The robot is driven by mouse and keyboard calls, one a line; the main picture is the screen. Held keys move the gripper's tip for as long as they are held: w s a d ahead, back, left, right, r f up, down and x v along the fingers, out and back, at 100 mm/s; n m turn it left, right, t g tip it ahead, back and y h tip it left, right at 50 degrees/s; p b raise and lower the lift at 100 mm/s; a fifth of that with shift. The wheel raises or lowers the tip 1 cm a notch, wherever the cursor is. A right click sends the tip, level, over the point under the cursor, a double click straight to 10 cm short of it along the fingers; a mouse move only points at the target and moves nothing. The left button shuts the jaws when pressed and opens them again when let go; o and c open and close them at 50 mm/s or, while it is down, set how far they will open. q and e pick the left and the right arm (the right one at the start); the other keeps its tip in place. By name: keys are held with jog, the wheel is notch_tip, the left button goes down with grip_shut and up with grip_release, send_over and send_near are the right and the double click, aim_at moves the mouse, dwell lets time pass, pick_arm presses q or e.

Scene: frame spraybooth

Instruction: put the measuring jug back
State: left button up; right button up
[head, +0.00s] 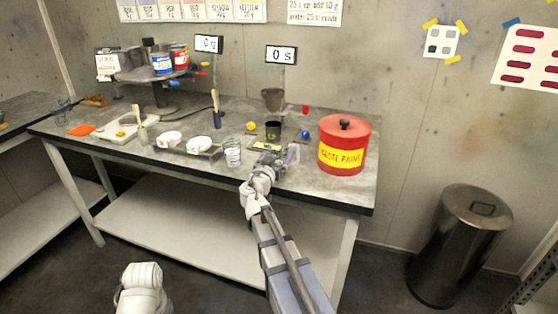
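A clear cup-like vessel with dark markings (232,152) stands upright near the front edge of the bench (330,190). A second clear, pale vessel (293,154), which looks like a jug, is right beside my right gripper (272,160). My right arm reaches up from the bottom to the bench's front edge. Its fingers are small and overlap this vessel and a yellow-marked scale (264,146), so I cannot tell whether they grip it. My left gripper is not in view; only a white part of my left arm shows at the bottom left.
A red waste paint can (343,146) stands close to the right of my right gripper. A dark cup (273,131) stands behind it. White rounded items (200,145) sit in a tray to the left. A metal bin (460,245) is on the floor at right.

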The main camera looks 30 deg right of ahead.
jog(key=shift+r, duration=0.1)
jog(key=shift+f, duration=0.25)
jog(key=o, duration=1.2)
jog(key=shift+r, duration=0.1)
jog(key=shift+o, duration=0.2)
jog(key=shift+r, duration=0.15)
jog(key=v, duration=1.2)
